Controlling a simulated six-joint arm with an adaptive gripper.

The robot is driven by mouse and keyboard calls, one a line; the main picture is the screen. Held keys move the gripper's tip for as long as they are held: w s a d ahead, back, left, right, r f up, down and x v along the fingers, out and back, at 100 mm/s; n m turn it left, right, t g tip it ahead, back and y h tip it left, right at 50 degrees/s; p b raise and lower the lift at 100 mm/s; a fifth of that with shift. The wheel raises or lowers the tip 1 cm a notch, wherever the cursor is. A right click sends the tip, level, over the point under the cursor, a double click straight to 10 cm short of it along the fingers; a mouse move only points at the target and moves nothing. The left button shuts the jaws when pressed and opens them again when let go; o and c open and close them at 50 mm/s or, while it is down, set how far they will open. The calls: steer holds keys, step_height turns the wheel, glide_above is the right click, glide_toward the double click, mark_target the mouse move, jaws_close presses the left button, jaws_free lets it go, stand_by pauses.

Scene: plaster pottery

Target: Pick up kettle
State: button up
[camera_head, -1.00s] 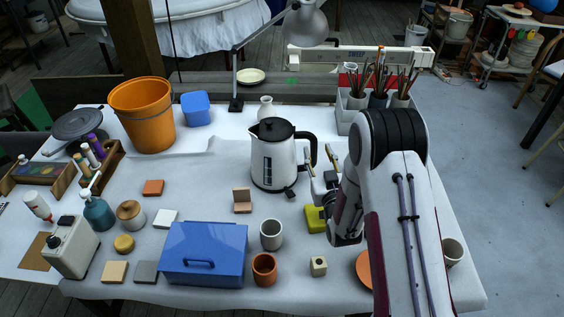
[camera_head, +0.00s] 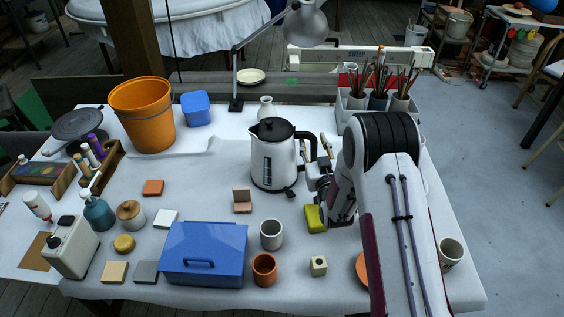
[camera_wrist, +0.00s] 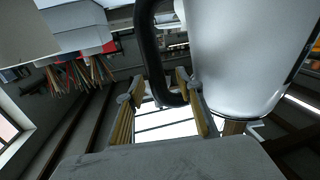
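The kettle (camera_head: 274,162) is white with a black lid and black handle (camera_head: 309,144), and stands upright on the table. Its white body (camera_wrist: 245,55) fills the upper right of the wrist view, with the black handle (camera_wrist: 150,55) looping down beside it. My gripper (camera_head: 316,150) is at the kettle's right side, by the handle. In the wrist view my gripper (camera_wrist: 158,92) is open, one finger on each side of the lower handle, with gaps visible. Any contact is too small to tell in the head view.
A yellow block (camera_head: 315,218) lies below my gripper. A grey caddy (camera_head: 345,110) with brush cups stands behind it. A white vase (camera_head: 266,108) is behind the kettle. A grey cup (camera_head: 271,235) and a blue box (camera_head: 204,254) stand in front.

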jaws_close()
steer(key=shift+r, duration=0.2)
steer(key=shift+w+r, duration=0.1)
steer(key=shift+r, duration=4.95)
